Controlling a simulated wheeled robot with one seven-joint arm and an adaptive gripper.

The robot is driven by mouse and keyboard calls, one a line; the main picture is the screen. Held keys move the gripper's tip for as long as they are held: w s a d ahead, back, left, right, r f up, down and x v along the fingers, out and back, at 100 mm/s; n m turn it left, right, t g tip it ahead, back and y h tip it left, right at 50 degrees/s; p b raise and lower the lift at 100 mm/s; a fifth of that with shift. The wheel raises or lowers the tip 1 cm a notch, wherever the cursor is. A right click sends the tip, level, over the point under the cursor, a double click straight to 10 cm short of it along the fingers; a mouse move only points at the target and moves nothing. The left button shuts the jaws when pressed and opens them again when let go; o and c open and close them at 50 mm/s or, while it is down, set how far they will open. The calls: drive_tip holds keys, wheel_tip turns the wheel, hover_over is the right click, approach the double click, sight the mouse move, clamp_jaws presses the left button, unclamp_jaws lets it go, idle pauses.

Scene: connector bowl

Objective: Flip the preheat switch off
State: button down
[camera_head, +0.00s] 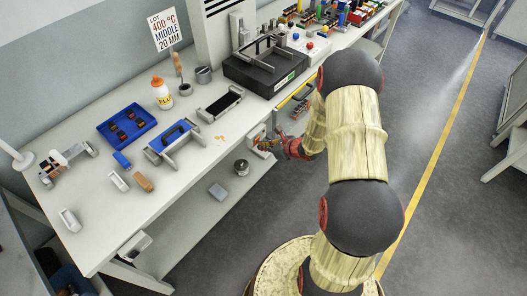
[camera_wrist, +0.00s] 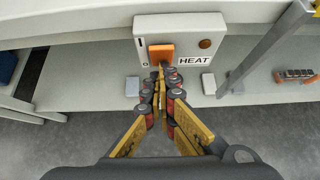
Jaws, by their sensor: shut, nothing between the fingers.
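The preheat switch is an orange rocker (camera_wrist: 161,52) on a pale box labelled HEAT (camera_wrist: 185,72), with I above 0 at its left. The box is fixed at the table's front edge, and it also shows in the head view (camera_head: 257,134). My gripper (camera_wrist: 161,72) is shut and empty, its fingertips at the lower edge of the rocker. They overlap it in the picture, and I cannot tell whether they touch. In the head view my gripper (camera_head: 268,144) is small and partly hidden by my arm. A dark reddish round lamp (camera_wrist: 205,44) sits right of the rocker.
A grey post (camera_wrist: 262,48) stands right of the box. A lower shelf (camera_wrist: 110,92) runs beneath the table, with a pale block (camera_wrist: 208,83) on it. The worktop carries a blue tray (camera_head: 127,143), a glue bottle (camera_head: 161,95) and a black machine (camera_head: 265,65). Floor in front is clear.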

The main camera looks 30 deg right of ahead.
drive_tip(key=shift+w+f+t+b, duration=0.2)
drive_tip(key=shift+t+b, duration=0.4)
drive_tip(key=shift+b, duration=0.6)
drive_tip(key=shift+f, duration=0.1)
drive_tip(key=shift+w+r+y, duration=0.1)
drive_tip(key=shift+r+y, duration=0.15)
drive_tip(key=shift+y, duration=0.05)
